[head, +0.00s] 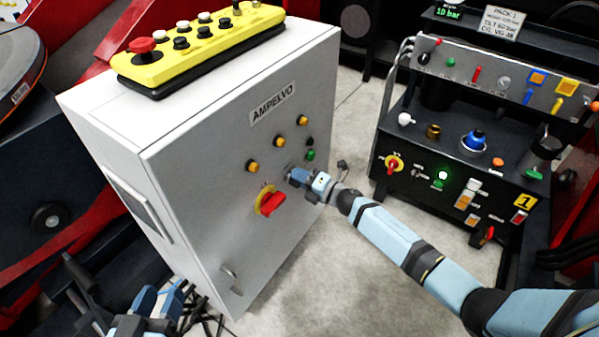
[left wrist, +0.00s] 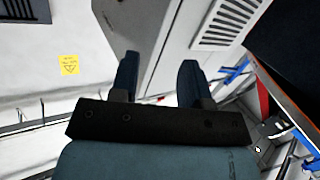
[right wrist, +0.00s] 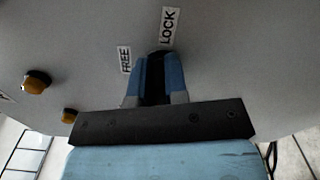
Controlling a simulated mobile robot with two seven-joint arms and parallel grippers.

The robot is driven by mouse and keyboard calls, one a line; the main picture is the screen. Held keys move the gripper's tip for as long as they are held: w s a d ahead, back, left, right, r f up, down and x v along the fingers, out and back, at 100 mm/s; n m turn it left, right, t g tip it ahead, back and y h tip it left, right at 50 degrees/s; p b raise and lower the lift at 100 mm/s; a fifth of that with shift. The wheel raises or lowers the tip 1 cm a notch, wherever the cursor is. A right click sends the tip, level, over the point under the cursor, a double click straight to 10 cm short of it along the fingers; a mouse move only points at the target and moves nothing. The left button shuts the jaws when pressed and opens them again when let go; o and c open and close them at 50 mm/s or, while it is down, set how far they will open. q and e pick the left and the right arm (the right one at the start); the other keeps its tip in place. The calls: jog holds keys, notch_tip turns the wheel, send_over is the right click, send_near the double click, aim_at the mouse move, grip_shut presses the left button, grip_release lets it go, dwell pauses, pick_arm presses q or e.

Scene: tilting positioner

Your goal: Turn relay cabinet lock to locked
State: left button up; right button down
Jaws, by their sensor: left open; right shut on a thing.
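The relay cabinet (head: 205,170) is a grey-white box with an "AMPELVO" plate on its front. My right gripper (head: 292,176) reaches the right part of that front and is shut on the lock. The gripper itself hides the lock, so its exact angle cannot be told. In the right wrist view, my right gripper (right wrist: 158,65) is against the panel just below a "LOCK" label (right wrist: 169,26) and a "FREE" label (right wrist: 125,60). My left gripper (head: 155,303) is low at the left, apart from the cabinet front. It is open and empty in the left wrist view (left wrist: 158,78).
A red rotary switch (head: 270,203) on a yellow plate sits just left of my right gripper. Amber lamps (head: 253,166) and a door handle (head: 231,279) are on the same front. A yellow button box (head: 200,50) lies on top. A hydraulic pack (head: 455,140) stands at right.

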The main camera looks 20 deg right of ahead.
pick_arm(q)
jog(key=shift+s+a+f+g+y+p, duration=0.15)
jog(key=shift+a+f+g+p, duration=0.1)
jog(key=shift+f, duration=0.3)
jog(key=shift+s+a+f+g+y+p, duration=0.2)
jog(key=shift+a+f+g+p, duration=0.1)
jog(key=shift+f, duration=0.3)
jog(key=shift+s+a+f+g+y+p, duration=0.15)
jog(key=shift+a+f+g+p, duration=0.1)
jog(key=shift+f, duration=0.3)
pick_arm(e)
jog(key=shift+f+m, duration=0.15)
jog(key=shift+m, duration=1.65)
jog(key=c, duration=1.1)
grip_release()
jog(key=shift+c, duration=0.2)
